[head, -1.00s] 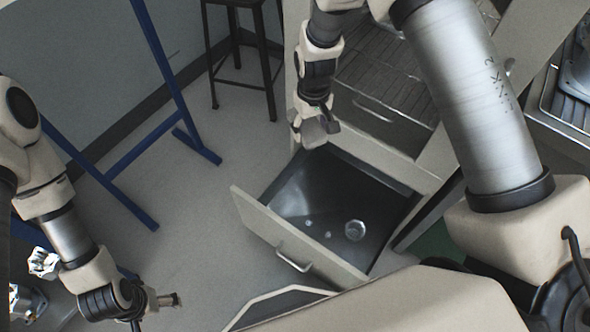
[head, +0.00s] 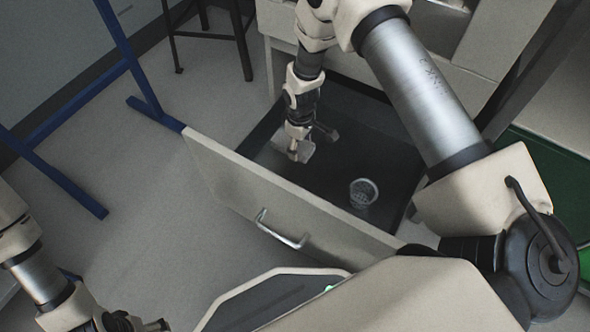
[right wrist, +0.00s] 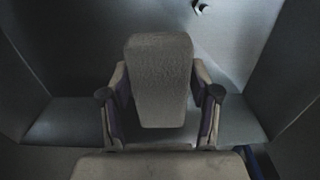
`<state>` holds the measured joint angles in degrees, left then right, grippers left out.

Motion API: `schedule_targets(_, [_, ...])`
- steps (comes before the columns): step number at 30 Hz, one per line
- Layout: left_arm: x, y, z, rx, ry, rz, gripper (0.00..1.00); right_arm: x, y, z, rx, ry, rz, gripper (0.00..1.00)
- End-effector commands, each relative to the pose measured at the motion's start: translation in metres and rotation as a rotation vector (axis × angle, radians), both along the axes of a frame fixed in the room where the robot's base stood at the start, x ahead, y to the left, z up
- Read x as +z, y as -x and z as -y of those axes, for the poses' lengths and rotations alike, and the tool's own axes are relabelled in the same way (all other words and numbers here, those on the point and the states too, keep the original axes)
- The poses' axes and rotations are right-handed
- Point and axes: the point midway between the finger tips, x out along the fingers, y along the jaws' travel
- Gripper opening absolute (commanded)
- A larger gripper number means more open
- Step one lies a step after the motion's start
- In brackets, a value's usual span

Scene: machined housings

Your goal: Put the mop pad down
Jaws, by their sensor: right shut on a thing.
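The mop pad (head: 305,151) is a small light grey slab, held in my right gripper (head: 309,141) over the left part of an open drawer (head: 290,195). In the right wrist view the pad (right wrist: 159,85) stands between the two fingers, which close on its sides. The drawer's dark interior lies around and beneath it. I cannot tell whether the pad touches the drawer floor. My left gripper (head: 158,325) is at the bottom edge of the head view, away from the drawer, and only partly seen.
A round mesh cup (head: 363,192) stands in the drawer, right of the pad. The drawer front has a metal handle (head: 281,231). A blue frame (head: 150,95) and a dark stool (head: 242,40) stand to the left and back.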

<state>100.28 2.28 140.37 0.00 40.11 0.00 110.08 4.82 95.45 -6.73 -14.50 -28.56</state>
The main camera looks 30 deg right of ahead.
Motion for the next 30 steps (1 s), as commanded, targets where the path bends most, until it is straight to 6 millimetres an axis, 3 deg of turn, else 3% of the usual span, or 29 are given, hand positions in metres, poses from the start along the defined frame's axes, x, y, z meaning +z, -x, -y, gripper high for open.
schedule_targets(3, [-0.018,0.0,0.0,0.0,0.0,0.0,0.87,-0.029,0.001,0.0,0.0,0.0,-0.002,0.21])
schedule_targets(13, [-0.052,-0.002,-0.001,0.008,-0.001,0.005,0.87,-0.09,0.001,0.0,0.0,0.0,-0.002,0.21])
schedule_targets(25, [-0.053,-0.002,-0.001,0.009,-0.001,0.006,0.87,-0.096,0.001,0.0,-0.001,0.0,-0.001,0.21])
schedule_targets(26, [-0.053,-0.002,-0.001,0.009,-0.001,0.006,0.87,-0.096,0.001,0.0,-0.001,0.0,-0.001,0.69])
schedule_targets(27, [-0.053,-0.002,-0.001,0.009,-0.001,0.006,0.87,-0.095,0.001,0.0,-0.001,0.0,-0.001,0.83])
schedule_targets(30, [-0.053,-0.002,-0.001,0.009,-0.001,0.006,0.87,-0.095,0.001,0.0,-0.001,0.0,-0.001,0.87])
